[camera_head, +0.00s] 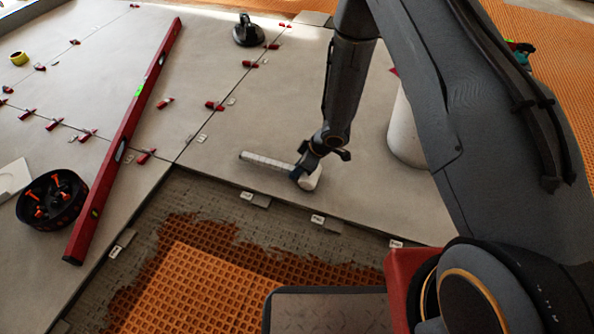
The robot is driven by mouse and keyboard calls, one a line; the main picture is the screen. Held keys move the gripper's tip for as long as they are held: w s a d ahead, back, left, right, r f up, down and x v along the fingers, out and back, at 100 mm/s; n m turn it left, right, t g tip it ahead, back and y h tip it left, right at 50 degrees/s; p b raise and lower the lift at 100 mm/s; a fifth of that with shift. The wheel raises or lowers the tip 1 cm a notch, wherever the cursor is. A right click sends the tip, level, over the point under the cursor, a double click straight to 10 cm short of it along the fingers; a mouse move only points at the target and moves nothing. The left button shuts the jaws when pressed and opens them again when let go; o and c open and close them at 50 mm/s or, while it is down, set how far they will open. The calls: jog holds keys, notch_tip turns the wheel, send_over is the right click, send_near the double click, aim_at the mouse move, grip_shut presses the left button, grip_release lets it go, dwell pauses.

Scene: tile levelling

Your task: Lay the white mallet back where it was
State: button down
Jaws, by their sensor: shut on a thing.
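The white mallet (267,161) lies along the grey tiles near the edge of the open floor patch. Its pale handle points left and its head is at the right end, under my gripper. My gripper (301,172) points down and is shut on the mallet near the head end. The fingers partly hide the mallet there. I cannot tell whether the mallet touches the tile or hangs just above it.
A long red level (128,135) lies across the tiles at left, beside a dark bucket (52,199) of orange pieces. Red wedges (165,103) dot the joints. A black suction cup (247,31) stands behind; a white cylinder (403,130) stands right. Orange matting (200,285) lies in front.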

jog(key=c, duration=1.6)
grip_release()
